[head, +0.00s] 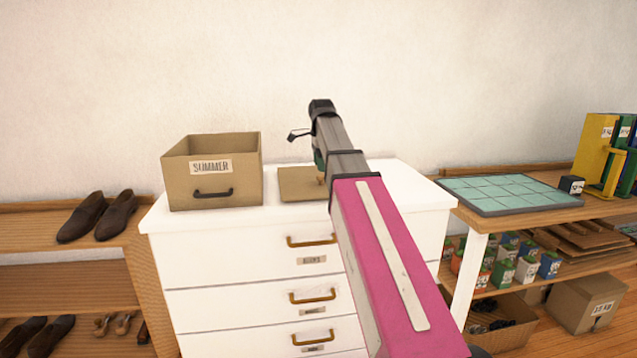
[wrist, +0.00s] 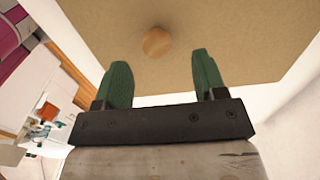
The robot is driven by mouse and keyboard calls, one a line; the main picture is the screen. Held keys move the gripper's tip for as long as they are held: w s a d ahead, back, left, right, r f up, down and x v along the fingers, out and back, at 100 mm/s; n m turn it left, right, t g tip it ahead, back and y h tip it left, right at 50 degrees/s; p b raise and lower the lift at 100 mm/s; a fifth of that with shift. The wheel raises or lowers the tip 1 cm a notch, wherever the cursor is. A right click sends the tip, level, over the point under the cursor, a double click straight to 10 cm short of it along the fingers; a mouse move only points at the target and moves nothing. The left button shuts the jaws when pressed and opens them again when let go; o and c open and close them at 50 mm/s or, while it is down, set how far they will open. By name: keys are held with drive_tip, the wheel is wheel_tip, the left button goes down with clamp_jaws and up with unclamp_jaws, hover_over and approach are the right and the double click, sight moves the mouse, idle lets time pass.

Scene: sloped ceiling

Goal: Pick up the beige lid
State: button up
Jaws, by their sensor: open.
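The beige lid (head: 300,186) lies flat on top of the white dresser, to the right of the box labelled SUMMER. It fills the upper part of the wrist view (wrist: 230,40), with a round wooden knob (wrist: 157,41) on it. My gripper (wrist: 155,75) has two green fingers, spread apart and empty. The knob appears just beyond the fingertips, roughly midway between them. In the head view my arm hides part of the lid and most of the gripper.
The open beige SUMMER box (head: 213,180) stands on the white dresser (head: 270,235), left of the lid. A shoe rack (head: 60,265) is on the left. On the right, a wooden shelf unit bears a teal tiled mat (head: 510,193) and yellow and green holders (head: 605,150). A wall stands behind.

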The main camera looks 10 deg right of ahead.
sight(321, 176)
drive_tip(key=shift+s+f, duration=0.2)
drive_tip(key=shift+f, duration=2.4)
drive_tip(key=c, duration=1.1)
